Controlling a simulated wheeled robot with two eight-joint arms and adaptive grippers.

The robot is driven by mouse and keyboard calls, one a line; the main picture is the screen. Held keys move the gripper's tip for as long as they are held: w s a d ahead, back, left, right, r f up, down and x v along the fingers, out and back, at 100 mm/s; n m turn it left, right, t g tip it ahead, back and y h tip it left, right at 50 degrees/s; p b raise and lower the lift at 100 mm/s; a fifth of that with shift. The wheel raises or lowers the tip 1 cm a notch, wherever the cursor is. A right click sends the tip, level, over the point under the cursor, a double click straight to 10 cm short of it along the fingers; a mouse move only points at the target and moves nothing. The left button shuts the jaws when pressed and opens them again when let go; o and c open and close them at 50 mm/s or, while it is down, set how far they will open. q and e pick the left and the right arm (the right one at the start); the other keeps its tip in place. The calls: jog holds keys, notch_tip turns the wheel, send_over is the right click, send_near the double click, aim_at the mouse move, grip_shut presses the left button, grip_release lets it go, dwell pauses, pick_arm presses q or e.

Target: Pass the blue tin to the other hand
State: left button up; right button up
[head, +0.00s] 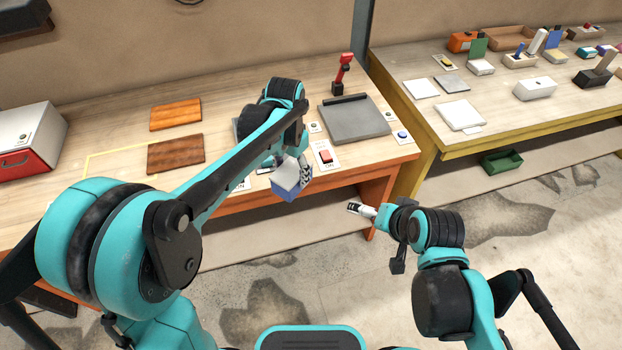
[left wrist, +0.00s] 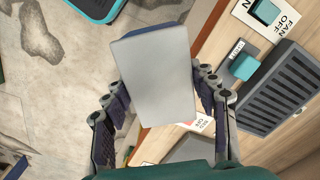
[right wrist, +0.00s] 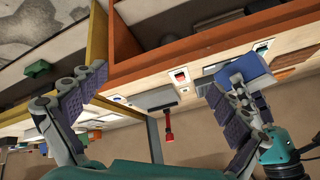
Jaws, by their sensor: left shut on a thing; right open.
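The blue tin (head: 287,186) is a box with a pale top and blue sides. My left gripper (head: 302,174) is shut on it and holds it in the air by the orange bench's front edge. In the left wrist view the tin (left wrist: 157,75) sits between both fingers, its pale face toward the camera. My right gripper (head: 361,209) is open and empty, to the right of and below the tin in the head view. In the right wrist view the tin (right wrist: 250,72) is beyond the right-hand finger, outside the jaws. My left fingers are partly hidden in the head view.
The orange bench (head: 230,100) carries wooden boards (head: 176,154), a grey plate (head: 355,118), a red-handled switch (head: 342,74) and a red rocker switch (head: 325,157). A yellow-edged bench (head: 530,125) stands to the right. Open floor lies in front.

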jog(key=w+a+m+y, duration=0.4)
jog(key=a+m, duration=0.2)
jog(key=m, duration=0.3)
pick_arm(q)
jog(key=shift+w, duration=0.1)
pick_arm(e)
jog(key=m+y, duration=0.6)
jog(key=m, duration=0.6)
send_near(295, 174)
jog(key=shift+t, duration=0.3)
jog(key=x, duration=1.2)
jog(key=shift+s+a+f, duration=0.1)
jog(key=shift+a+f, duration=0.05)
jog(key=shift+f, duration=0.05)
jog(key=c, duration=1.2)
pick_arm(q)
jog(key=o, duration=1.6)
pick_arm(e)
jog(key=shift+s, duration=0.1)
